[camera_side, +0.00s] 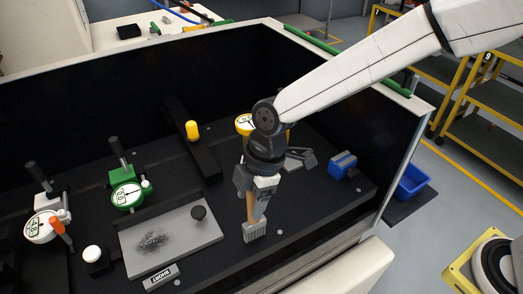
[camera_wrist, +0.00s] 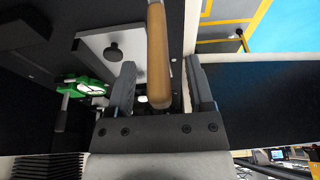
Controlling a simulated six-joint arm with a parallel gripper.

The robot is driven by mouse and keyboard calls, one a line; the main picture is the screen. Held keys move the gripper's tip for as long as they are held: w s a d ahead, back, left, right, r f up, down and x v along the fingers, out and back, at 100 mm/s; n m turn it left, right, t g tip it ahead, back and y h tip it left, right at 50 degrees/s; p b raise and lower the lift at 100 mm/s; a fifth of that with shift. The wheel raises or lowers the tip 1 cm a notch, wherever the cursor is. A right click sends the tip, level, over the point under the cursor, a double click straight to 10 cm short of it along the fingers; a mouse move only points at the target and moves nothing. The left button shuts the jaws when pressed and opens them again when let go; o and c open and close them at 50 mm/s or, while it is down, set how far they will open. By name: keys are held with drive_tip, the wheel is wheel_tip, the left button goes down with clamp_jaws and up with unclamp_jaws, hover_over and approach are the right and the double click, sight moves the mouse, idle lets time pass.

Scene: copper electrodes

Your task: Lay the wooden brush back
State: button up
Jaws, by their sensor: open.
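The brush shows in the side view with its wooden handle (camera_side: 250,207) up and its pale grey bristle head (camera_side: 254,231) down, just right of the grey plate. Whether the bristles touch the black surface is hard to tell. My gripper (camera_side: 260,204) is above the bristle head, around the upper handle. In the wrist view, the wooden handle (camera_wrist: 157,40) runs between the two spread fingers of my gripper (camera_wrist: 160,64), with gaps showing on both sides. The jaws are open. The bristle end is out of the wrist view.
A grey plate (camera_side: 185,230) with dark powder and a black knob (camera_side: 198,213) lies left of the brush. Green (camera_side: 126,194) and white (camera_side: 42,226) dial gauges stand farther left. A blue block (camera_side: 343,164) sits at right. The bin's white rim (camera_side: 400,190) bounds the right side.

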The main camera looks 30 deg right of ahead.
clamp_jaws()
idle(1.4)
